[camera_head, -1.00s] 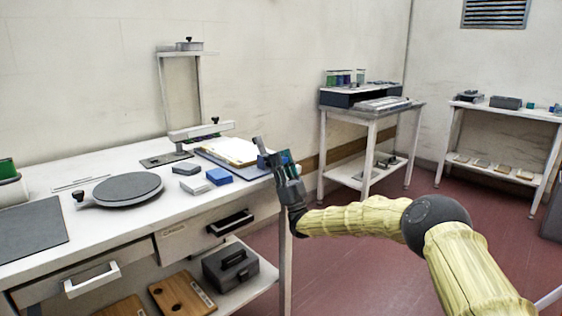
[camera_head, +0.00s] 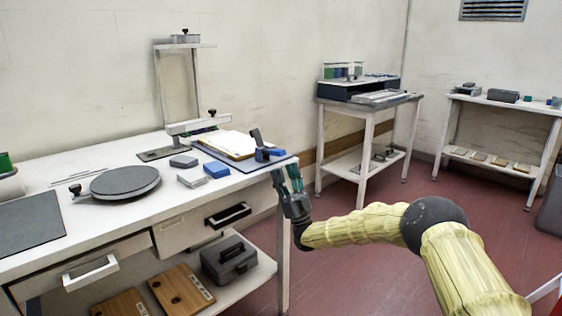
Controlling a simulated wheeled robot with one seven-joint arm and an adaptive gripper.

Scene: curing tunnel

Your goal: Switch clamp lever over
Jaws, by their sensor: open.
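A dark clamp lever (camera_head: 257,138) stands up, leaning slightly left, above a small blue and dark clamp base (camera_head: 269,154). The clamp sits at the right end of the white workbench, by the edge of a dark blue board (camera_head: 212,153). My gripper (camera_head: 286,174) is open and empty. It is just in front of and below the clamp in the picture, beside the bench's right corner, with its fingers pointing up. A gap shows between the fingertips and the lever. The exact depth between them is hard to tell.
On the bench (camera_head: 120,219) are a round grey turntable (camera_head: 125,183), small grey and blue blocks (camera_head: 216,169), papers (camera_head: 231,144) and a white press frame (camera_head: 196,126). A toolbox (camera_head: 229,258) sits on the shelf below.

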